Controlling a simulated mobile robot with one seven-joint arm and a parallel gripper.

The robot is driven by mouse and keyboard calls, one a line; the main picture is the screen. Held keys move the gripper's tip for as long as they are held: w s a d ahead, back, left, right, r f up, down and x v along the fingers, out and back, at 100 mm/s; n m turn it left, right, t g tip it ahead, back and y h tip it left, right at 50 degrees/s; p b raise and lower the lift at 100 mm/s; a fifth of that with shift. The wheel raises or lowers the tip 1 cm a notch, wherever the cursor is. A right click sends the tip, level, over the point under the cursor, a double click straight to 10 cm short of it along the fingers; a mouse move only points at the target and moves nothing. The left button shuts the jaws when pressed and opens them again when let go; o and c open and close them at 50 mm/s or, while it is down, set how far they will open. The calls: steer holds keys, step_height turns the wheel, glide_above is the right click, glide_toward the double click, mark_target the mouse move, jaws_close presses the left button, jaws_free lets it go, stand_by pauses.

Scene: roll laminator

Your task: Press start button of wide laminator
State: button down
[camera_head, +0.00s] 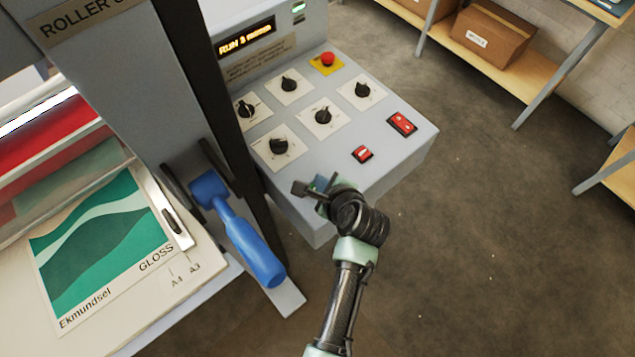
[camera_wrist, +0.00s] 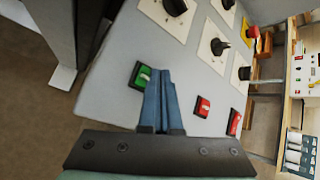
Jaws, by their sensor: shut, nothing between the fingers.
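The laminator's grey sloping control panel (camera_head: 372,140) carries several black knobs and red buttons. In the wrist view a small green button (camera_wrist: 143,77) in a black frame is at the panel's near edge, most likely the start button. My gripper hides it in the head view. My gripper (camera_wrist: 162,76) is shut and empty, its blue-grey fingertips just right of the green button and overlapping its edge. I cannot tell whether they touch it. In the head view my gripper (camera_head: 324,182) is at the panel's near edge. The lit display (camera_head: 246,38) reads "RUN" and blurred text.
A red rocker switch (camera_head: 362,154), a double red switch (camera_head: 402,123) and a red emergency stop (camera_head: 327,59) on yellow share the panel. A blue-handled lever (camera_head: 250,245) stands left of my arm. Shelves with a cardboard box (camera_head: 490,36) are at the back right; the floor between is clear.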

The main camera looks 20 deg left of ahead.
steer(key=shift+r, duration=0.15)
step_height(320, 180, up, 5)
steer(key=p, duration=0.5)
